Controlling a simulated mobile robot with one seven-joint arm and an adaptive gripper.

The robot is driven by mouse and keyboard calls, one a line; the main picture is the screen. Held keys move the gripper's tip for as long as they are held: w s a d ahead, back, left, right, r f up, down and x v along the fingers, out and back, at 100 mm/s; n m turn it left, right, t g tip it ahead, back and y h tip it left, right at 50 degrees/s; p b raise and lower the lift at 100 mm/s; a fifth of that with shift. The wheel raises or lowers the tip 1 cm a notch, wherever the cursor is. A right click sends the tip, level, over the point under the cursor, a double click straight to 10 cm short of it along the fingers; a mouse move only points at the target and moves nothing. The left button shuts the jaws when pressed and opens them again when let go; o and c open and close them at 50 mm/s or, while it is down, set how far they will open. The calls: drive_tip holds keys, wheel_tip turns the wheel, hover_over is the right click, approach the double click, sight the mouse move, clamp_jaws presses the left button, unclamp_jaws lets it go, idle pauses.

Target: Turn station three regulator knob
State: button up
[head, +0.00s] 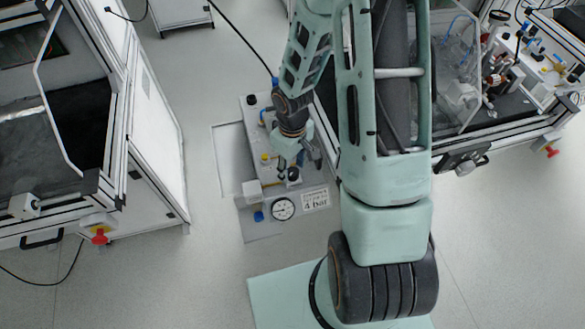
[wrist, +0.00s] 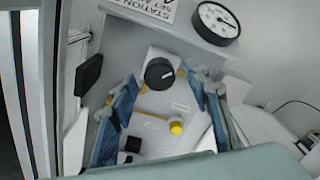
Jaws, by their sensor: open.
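The black round regulator knob (wrist: 159,73) stands on a light grey panel (wrist: 150,104) in the wrist view. It lies between the tips of my two spread fingers, with a visible gap on each side. My gripper (wrist: 161,80) is open and holds nothing. In the head view the knob (head: 293,175) shows as a small dark round shape beside my gripper (head: 299,167). A round white pressure gauge (wrist: 218,20) and a printed station sign (wrist: 146,8) sit beyond the knob. I cannot tell the knob's height below the fingertips.
A yellow button (wrist: 176,127) and a black part (wrist: 133,144) sit on the panel between my fingers. In the head view, a framed white cabinet (head: 150,130) stands left and an equipment bench (head: 500,120) right. Pale floor (head: 215,270) is clear in front.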

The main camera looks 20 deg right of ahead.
drive_tip(key=shift+f, duration=0.25)
drive_tip(key=c, duration=1.1)
drive_tip(key=shift+c, duration=0.2)
drive_tip(key=shift+m+b, duration=0.3)
drive_tip(key=shift+m, duration=0.1)
drive_tip(key=m+b, duration=0.2)
drive_tip(key=m, duration=0.2)
drive_tip(key=shift+f+m+b, duration=0.1)
drive_tip(key=shift+m+b, duration=0.2)
drive_tip(key=shift+b, duration=0.1)
drive_tip(key=m+b, duration=0.2)
drive_tip(key=m, duration=0.3)
drive_tip(key=shift+m, duration=0.3)
